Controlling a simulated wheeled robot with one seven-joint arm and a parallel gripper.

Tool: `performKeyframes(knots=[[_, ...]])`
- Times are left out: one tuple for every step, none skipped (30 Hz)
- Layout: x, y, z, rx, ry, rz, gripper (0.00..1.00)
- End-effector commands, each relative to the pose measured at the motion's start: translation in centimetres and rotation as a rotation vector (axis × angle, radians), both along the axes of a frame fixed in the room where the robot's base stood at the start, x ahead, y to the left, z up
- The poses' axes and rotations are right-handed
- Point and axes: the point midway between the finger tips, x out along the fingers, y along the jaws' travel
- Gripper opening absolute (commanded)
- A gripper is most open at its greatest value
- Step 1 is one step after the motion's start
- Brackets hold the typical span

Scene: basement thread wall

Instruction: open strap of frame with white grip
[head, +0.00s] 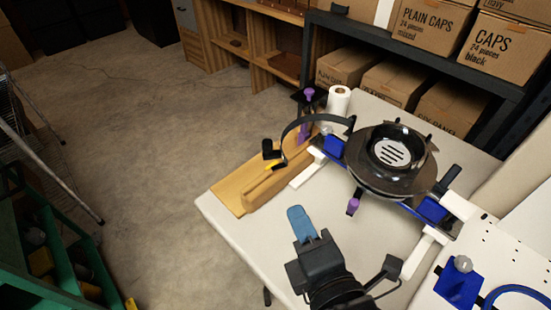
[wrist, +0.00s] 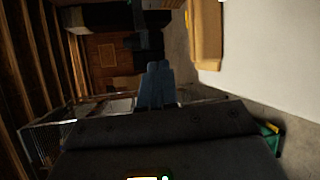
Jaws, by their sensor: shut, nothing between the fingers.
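A round black frame (head: 392,160) with a ring-shaped opening stands on the white table, with blue blocks and white bars at its sides. A dark curved strap (head: 297,124) arcs from its left side over a wooden block (head: 260,187), ending near a black and yellow piece (head: 272,153). A white bar (head: 308,172) lies left of the frame; I cannot tell whether it is the white grip. My gripper (head: 298,218) with blue fingers is shut and empty, in front of the frame and apart from it. The blue fingers also show in the wrist view (wrist: 157,84).
A purple knob (head: 353,205) hangs at the frame's front, and another purple piece (head: 309,95) stands behind. A white roll (head: 339,99) is at the back. A blue block with a grey knob (head: 458,285) is at right. The table (head: 232,228) is clear left of my gripper.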

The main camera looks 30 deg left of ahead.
Motion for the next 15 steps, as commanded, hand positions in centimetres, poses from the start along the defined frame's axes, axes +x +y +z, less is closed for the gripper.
performKeyframes(knots=[[-0.9,-0.7,1.0,0.072,0.004,0.006,0.00],[-1.3,-1.0,1.7,0.111,0.004,0.008,0.00],[-1.7,-1.3,2.3,0.154,0.006,0.011,0.00],[-1.9,-1.5,2.8,0.181,0.007,0.012,0.00],[-2.1,-1.7,3.2,0.204,0.008,0.012,0.00],[-2.3,-1.9,3.5,0.225,0.009,0.013,0.00],[-2.4,-1.9,3.7,0.238,0.009,0.013,0.00],[-2.4,-1.9,3.9,0.246,0.010,0.013,0.00],[-2.3,-1.9,4.0,0.251,0.010,0.013,0.00],[-2.2,-1.7,4.0,0.254,0.010,0.014,0.00],[-2.0,-1.6,4.1,0.255,0.010,0.014,0.00],[-1.7,-1.3,4.1,0.254,0.010,0.013,0.00],[-1.4,-1.0,4.1,0.255,0.009,0.013,0.00],[-1.1,-0.7,4.1,0.254,0.009,0.013,0.00],[-0.6,-0.3,4.1,0.253,0.008,0.012,0.00]])
